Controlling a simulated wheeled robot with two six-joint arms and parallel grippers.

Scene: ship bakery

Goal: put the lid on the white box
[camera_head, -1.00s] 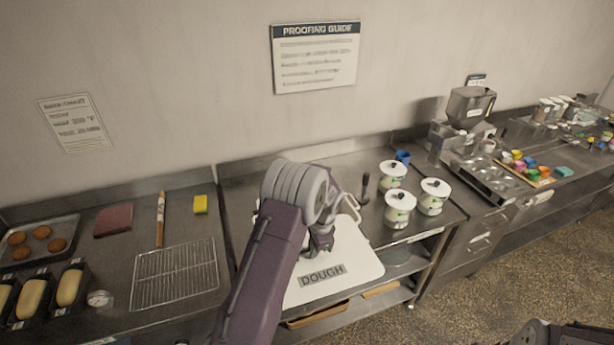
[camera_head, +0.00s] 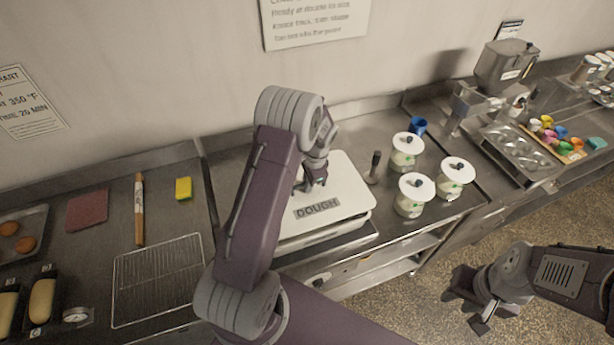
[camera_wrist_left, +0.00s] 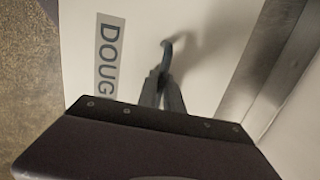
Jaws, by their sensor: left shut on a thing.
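The white lid (camera_head: 345,178), labelled DOUGH, is level over the white box (camera_head: 322,236) on the steel counter. Its front edge lines up closely with the box; I cannot tell whether it rests fully on the rim. My left gripper (camera_head: 315,182) is at the middle of the lid, shut on its handle. In the left wrist view the left gripper's fingers (camera_wrist_left: 164,92) are closed at the dark curved handle (camera_wrist_left: 167,48) above the white lid. My right gripper (camera_head: 466,307) is open and empty, away from the box, over the floor at the lower right.
Several white-lidded pots (camera_head: 408,150) and a dark-handled tool (camera_head: 374,168) stand right of the box. A wire rack (camera_head: 160,280), rolling pin (camera_head: 139,210) and yellow sponge (camera_head: 183,188) lie left. A hopper machine (camera_head: 505,65) stands further right.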

